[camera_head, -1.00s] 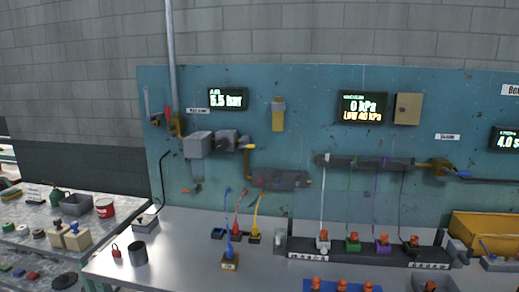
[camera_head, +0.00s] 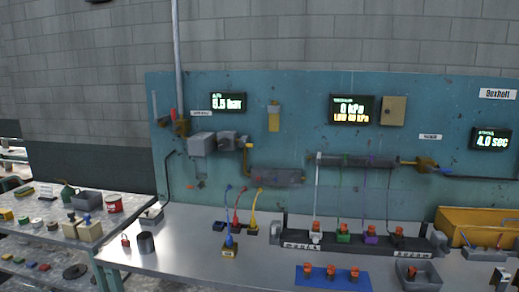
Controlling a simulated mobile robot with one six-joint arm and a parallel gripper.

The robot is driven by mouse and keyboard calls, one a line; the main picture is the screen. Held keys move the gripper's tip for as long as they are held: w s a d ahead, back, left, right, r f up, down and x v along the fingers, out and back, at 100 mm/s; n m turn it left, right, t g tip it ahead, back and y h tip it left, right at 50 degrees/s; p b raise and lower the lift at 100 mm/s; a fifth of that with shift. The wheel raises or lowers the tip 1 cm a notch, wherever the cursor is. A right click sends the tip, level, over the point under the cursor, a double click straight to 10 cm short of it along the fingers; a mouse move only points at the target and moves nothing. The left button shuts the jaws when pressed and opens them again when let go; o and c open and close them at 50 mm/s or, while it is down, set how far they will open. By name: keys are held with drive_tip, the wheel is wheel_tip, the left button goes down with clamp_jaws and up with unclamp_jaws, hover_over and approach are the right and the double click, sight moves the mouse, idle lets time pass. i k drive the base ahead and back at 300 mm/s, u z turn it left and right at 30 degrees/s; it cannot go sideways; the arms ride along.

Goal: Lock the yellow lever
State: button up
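I cannot tell for certain which yellow part is the lever. Near the right of the blue-green panel, a brass-yellow fitting (camera_head: 424,164) sits at the end of the dark horizontal manifold (camera_head: 355,161). At the left of the panel, another brass-coloured fitting (camera_head: 181,127) has a small red part (camera_head: 173,115) beside it. A yellow upright piece (camera_head: 274,118) is mounted on the upper panel. No lock on any of these can be made out at this size. My gripper is not in view.
The grey bench (camera_head: 190,245) stands before the panel (camera_head: 310,100). It carries coloured cables, a dark rack (camera_head: 360,247), a blue mat (camera_head: 318,280) with red-topped pieces, a grey tray (camera_head: 418,280) and a yellow bin (camera_head: 480,223). A red padlock-like item (camera_head: 125,240) stands beside a dark cup (camera_head: 146,242).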

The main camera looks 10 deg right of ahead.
sight(242, 144)
drive_tip(key=k, duration=0.55)
drive_tip(key=u, duration=0.25)
drive_tip(key=i, duration=0.95)
drive_tip(key=u, duration=0.75)
